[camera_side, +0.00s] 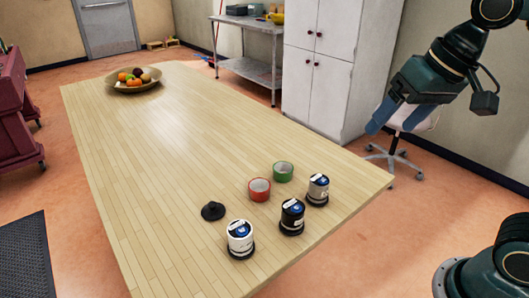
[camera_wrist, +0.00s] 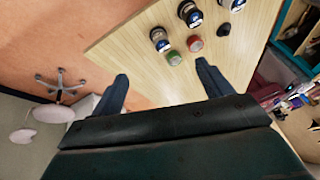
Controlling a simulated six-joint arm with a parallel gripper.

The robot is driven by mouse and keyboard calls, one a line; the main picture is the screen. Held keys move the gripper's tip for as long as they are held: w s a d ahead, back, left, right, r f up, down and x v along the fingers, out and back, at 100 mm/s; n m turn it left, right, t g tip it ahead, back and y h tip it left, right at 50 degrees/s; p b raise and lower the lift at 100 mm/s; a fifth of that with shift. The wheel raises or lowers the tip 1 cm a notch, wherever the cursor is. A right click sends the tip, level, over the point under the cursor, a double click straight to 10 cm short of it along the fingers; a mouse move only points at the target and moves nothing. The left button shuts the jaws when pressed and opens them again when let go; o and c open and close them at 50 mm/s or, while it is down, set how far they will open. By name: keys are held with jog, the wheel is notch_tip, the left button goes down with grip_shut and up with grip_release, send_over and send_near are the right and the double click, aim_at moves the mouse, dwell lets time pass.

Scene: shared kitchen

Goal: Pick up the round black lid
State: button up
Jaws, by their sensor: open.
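The round black lid (camera_side: 213,210) lies flat on the wooden table, with a small raised knob in its middle. It also shows in the wrist view (camera_wrist: 223,30), beyond my right-hand fingertip. My gripper (camera_side: 382,117) is raised in the air at the right of the side view, past the table's right edge and well away from the lid. In the wrist view its two fingers (camera_wrist: 161,72) are wide apart with nothing between them.
A fruit bowl (camera_side: 133,87) is at the far end. The table's middle (camera_side: 165,135) is clear.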

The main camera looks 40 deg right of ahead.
jog(key=w+a+f+m+g+y, duration=0.1)
jog(key=w+a+f+m+g, duration=0.1)
jog(key=w+a+m, duration=0.65)
jog(key=w+a+f+m+g, duration=0.15)
jog(key=w+a, duration=0.45)
jog(key=w, duration=0.7)
jog(key=w+a+f+m+g, duration=0.1)
jog(key=w+a+f+m, duration=0.1)
jog(key=w+a+f, duration=0.3)
notch_tip(320, 180, down, 3)
jog(key=shift+w+a+r+m, duration=0.1)
jog(key=shift+w+a+m, duration=0.1)
jog(key=shift+a+m, duration=0.35)
jog(key=shift+a, duration=0.1)
send_over(213, 203)
jog(key=shift+w+d+f, duration=0.1)
jog(key=shift+d+f, duration=0.05)
jog(key=shift+f, duration=1.3)
jog(key=shift+w+d+f, duration=0.1)
jog(key=shift+d+f, duration=0.05)
jog(key=shift+f, duration=1.25)
jog(key=shift+w+d+f, duration=0.1)
jog(key=shift+d+f, duration=0.05)
jog(key=shift+f, duration=1.3)
jog(key=shift+f, duration=0.15)
